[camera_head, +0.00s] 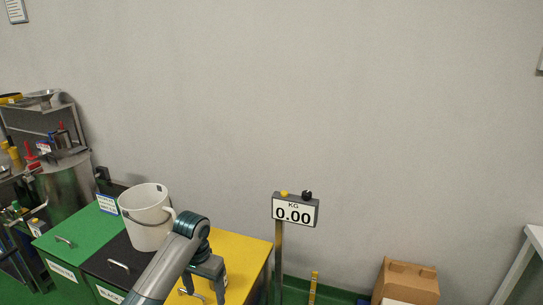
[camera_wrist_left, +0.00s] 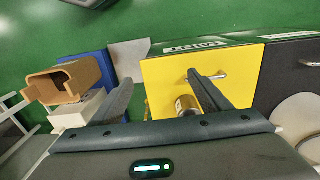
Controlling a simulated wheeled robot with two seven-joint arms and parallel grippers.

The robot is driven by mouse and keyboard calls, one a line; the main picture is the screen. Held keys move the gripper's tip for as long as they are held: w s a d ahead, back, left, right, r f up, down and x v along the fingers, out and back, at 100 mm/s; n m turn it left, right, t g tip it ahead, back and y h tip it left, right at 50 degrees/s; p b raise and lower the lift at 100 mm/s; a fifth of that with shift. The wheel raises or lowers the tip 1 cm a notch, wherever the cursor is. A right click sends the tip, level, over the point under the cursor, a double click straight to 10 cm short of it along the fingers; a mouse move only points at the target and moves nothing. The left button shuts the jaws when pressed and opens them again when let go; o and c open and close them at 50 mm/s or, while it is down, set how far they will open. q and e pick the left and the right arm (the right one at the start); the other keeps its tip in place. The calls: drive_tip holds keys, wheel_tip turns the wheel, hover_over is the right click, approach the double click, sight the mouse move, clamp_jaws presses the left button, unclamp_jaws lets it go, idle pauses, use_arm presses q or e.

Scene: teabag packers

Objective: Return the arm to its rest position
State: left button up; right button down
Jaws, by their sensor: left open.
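My left arm rises from the bottom of the head view, bent at a teal joint. Its left gripper (camera_head: 205,286) points down over the yellow bin (camera_head: 236,252). In the left wrist view the left gripper (camera_wrist_left: 160,80) has its fingers spread wide, with nothing clasped between them. A small metallic cylinder (camera_wrist_left: 187,105) shows beside the right-hand finger, over the yellow bin top (camera_wrist_left: 165,85); I cannot tell whether it touches the finger. My right arm is not in view.
A white bucket (camera_head: 147,217) stands on the black bin (camera_head: 113,254), close to my arm, with a green bin (camera_head: 75,236) to its left. A scale display (camera_head: 295,210) reading 0.00 stands on a post. A cardboard box (camera_head: 408,282) sits at lower right.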

use_arm(q)
drive_tip(key=s+d+f+t+h, duration=0.1)
drive_tip(key=s+f, duration=0.5)
drive_tip(key=s, duration=0.3)
drive_tip(key=s+d+f, duration=0.1)
drive_tip(key=s+f, duration=0.5)
drive_tip(key=s, duration=0.4)
drive_tip(key=s+a+r+n+t+y, duration=0.1)
drive_tip(key=s+a, duration=0.2)
drive_tip(key=s, duration=0.7)
drive_tip(key=s+a+r+n+t, duration=0.1)
drive_tip(key=s+a+r, duration=0.15)
drive_tip(key=s, duration=0.75)
wheel_tip(320, 180, down, 32)
drive_tip(key=b, duration=0.5)
drive_tip(key=s+a+f+g+b, duration=0.1)
drive_tip(key=s+f+b, duration=0.1)
drive_tip(key=s+f, duration=0.7)
drive_tip(key=s+a+f+g+b, duration=0.1)
drive_tip(key=s+a+f+b, duration=0.1)
drive_tip(key=s+f, duration=0.8)
wheel_tip(320, 180, down, 5)
drive_tip(key=shift+s+a+r, duration=0.1)
drive_tip(key=shift+s+a, duration=0.05)
drive_tip(key=shift+s, duration=0.1)
